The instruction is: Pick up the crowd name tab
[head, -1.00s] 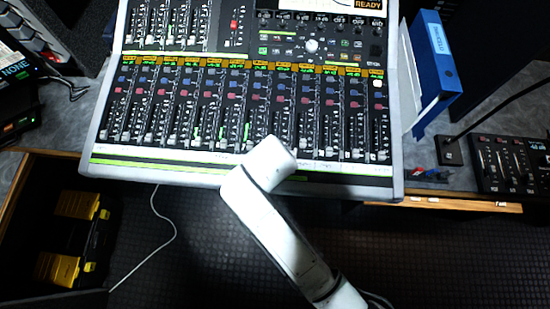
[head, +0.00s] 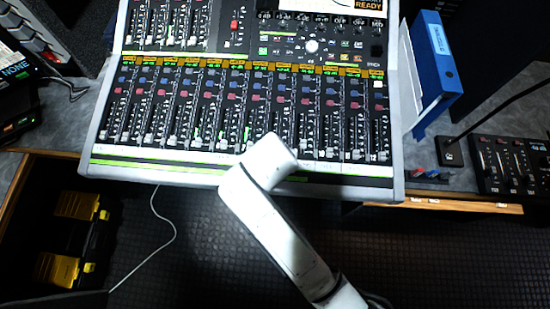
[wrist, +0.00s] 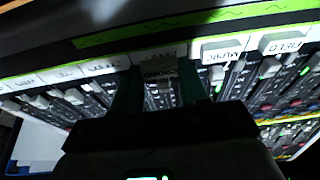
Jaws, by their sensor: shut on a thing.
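The crowd name tab (wrist: 160,73) is a small pale tab with dark, upside-down lettering. In the wrist view it sits between the two dark fingers of my gripper (wrist: 160,88), which are shut on it. It is at the mixing console's (head: 397,120) front label strip; whether it is clear of the strip I cannot tell. In the head view my white arm covers the gripper and the tab at the console's front edge.
A music tab (wrist: 222,50) and a field tab (wrist: 283,42) stand beside the held tab. Fader rows lie close by. A blue binder (head: 436,60) and a small black control box (head: 512,165) are at the right. A yellow-and-black case (head: 65,240) is at lower left.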

